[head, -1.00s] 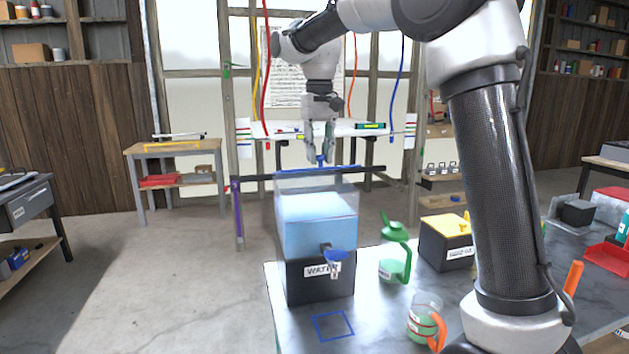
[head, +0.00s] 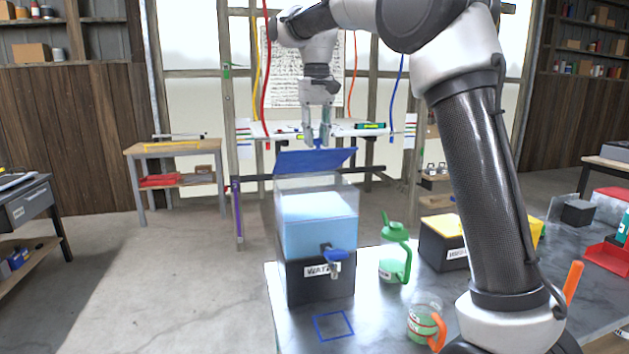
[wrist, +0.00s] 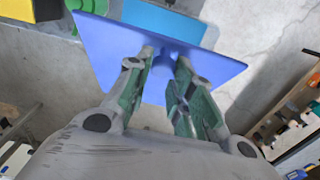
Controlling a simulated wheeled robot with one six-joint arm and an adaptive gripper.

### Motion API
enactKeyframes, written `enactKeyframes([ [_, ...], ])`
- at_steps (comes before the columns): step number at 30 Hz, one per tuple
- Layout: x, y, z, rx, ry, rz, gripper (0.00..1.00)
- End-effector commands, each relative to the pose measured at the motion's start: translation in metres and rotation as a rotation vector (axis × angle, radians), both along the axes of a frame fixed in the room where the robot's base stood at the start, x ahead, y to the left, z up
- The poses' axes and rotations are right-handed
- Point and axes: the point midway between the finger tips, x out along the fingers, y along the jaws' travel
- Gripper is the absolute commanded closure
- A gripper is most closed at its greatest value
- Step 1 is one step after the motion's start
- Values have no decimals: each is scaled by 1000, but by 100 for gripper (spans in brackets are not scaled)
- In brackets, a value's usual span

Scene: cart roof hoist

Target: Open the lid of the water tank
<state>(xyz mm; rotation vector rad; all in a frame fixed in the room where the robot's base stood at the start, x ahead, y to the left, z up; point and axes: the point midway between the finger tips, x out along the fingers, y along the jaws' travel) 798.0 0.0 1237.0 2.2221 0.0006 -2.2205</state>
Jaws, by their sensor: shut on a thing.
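The water tank (head: 318,225) is a clear box of blue water on a black base, with a blue tap (head: 334,255) at its front. My gripper (head: 317,143) is above the lid, shut on the lid's blue knob (head: 318,146). In the wrist view, the lid (wrist: 115,45) spreads beyond the fingertips (wrist: 165,58), which close around the knob, and light blue water (wrist: 165,20) shows past its edge.
A green-lidded jug (head: 395,250), a yellow-topped black box (head: 440,243) and a cup with an orange handle (head: 424,318) stand right of the tank. A blue square (head: 333,326) marks the bench in front. Several coloured hoses hang behind my arm.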

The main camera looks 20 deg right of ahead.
Motion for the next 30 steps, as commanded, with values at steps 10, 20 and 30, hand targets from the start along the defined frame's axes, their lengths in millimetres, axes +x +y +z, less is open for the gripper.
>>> enactKeyframes([
  [10,8,0,9,0,0,0,84],
  [20,15,0,13,0,-2,-1,84],
  [30,37,0,27,0,-1,-1,84],
])
